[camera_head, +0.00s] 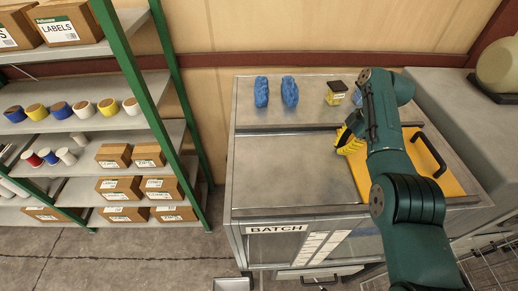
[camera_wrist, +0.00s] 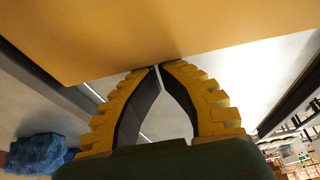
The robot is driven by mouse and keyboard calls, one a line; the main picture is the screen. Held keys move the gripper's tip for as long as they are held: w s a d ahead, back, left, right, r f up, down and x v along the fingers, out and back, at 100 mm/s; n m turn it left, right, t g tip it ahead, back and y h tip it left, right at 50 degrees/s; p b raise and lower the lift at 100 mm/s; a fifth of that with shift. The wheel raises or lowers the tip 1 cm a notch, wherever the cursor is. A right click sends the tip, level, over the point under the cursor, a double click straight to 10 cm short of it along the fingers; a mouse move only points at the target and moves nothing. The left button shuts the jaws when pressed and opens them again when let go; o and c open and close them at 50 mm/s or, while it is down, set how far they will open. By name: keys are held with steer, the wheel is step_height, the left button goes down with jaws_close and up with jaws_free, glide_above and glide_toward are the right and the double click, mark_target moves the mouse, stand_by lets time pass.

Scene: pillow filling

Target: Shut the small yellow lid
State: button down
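The yellow lid (camera_head: 448,180) is a flat panel with a black bar handle (camera_head: 430,154) at the right of the metal cabinet top. My arm covers part of it. My gripper (camera_head: 346,144), with yellow ribbed fingers, is at the lid's left side in the head view. In the wrist view the yellow panel (camera_wrist: 150,30) fills the top, and the fingertips of my gripper (camera_wrist: 160,67) come together at its edge, with nothing seen between them. I cannot tell whether they touch the panel.
The cabinet top (camera_head: 280,170) is bare left of the lid. Blue bundles (camera_head: 262,92) and a small yellow-and-black box (camera_head: 336,93) stand along its back. A green-framed shelf (camera_head: 130,75) with boxes and spools stands at left. A grey counter (camera_head: 455,105) is at right.

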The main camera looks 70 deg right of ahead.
mark_target(324, 153)
steer(key=shift+s, duration=0.1)
steer(key=w+p, duration=0.1)
steer(key=w+a, duration=0.1)
steer(key=w+p, duration=0.1)
steer(key=shift+w+a+r+p, duration=0.3)
steer(key=shift+w+a+p, duration=0.05)
steer(key=shift+w, duration=0.05)
steer(key=b+v, duration=0.2)
steer(key=v, duration=0.7)
steer(key=shift+s+b, duration=0.2)
steer(key=shift+b, duration=0.15)
steer(key=shift+w+d+r, duration=0.1)
steer(key=shift+r, duration=0.05)
